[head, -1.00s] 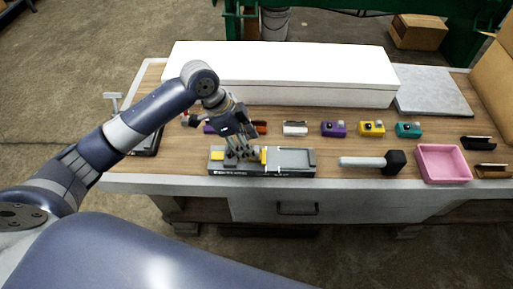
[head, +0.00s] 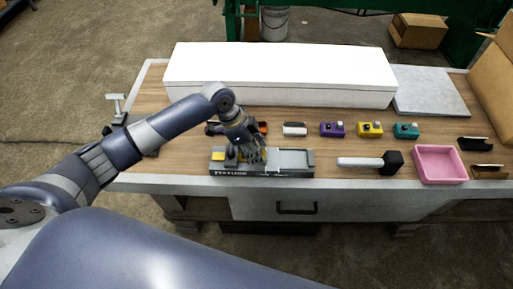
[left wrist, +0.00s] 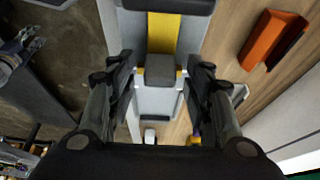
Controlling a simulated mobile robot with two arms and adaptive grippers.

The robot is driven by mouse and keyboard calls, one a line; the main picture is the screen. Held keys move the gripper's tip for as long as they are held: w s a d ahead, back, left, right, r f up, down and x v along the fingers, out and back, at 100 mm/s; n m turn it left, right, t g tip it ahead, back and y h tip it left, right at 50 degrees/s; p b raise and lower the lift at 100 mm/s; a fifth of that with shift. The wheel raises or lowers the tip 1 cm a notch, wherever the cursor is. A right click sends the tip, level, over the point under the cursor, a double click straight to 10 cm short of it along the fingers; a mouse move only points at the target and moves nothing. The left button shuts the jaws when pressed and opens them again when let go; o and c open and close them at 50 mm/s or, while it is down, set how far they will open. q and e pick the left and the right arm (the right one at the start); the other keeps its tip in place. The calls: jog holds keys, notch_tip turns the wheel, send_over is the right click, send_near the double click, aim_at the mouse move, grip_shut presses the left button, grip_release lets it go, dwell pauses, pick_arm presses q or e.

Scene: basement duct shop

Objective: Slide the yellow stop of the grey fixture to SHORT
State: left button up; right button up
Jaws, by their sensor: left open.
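The grey fixture (head: 293,172) lies along the front of the bench, with a yellow patch (head: 218,155) at its left end. My left gripper (head: 251,157) points down over the fixture's middle, right of that patch, and hides part of it. In the left wrist view my left gripper (left wrist: 160,82) is open, its fingers on either side of a dark grey block (left wrist: 160,66) with yellow edges, apparently the stop's. A yellow strip (left wrist: 163,34) shows beyond the block. Finger contact cannot be told. The SHORT mark is not readable. My right gripper is not in view.
Behind the fixture stand a white block (head: 294,129) and purple (head: 332,129), yellow (head: 370,129) and teal (head: 406,130) pieces. To the right lie a black-headed mallet (head: 392,162) and a pink tray (head: 441,177). A long white box (head: 280,75) fills the back.

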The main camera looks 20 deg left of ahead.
aim_at(277, 159)
pick_arm(q)
jog(key=shift+d+f, duration=0.1)
jog(key=shift+f, duration=0.1)
grip_shut()
jog(key=shift+w+d, duration=0.2)
jog(key=shift+d, duration=0.5)
jog(key=shift+w+d, duration=0.2)
jog(key=shift+d, duration=0.55)
jog(key=shift+w+d, duration=0.2)
jog(key=shift+d, duration=0.5)
jog(key=shift+c, duration=0.6)
grip_release()
jog(key=shift+o, duration=0.6)
jog(key=shift+d, duration=0.1)
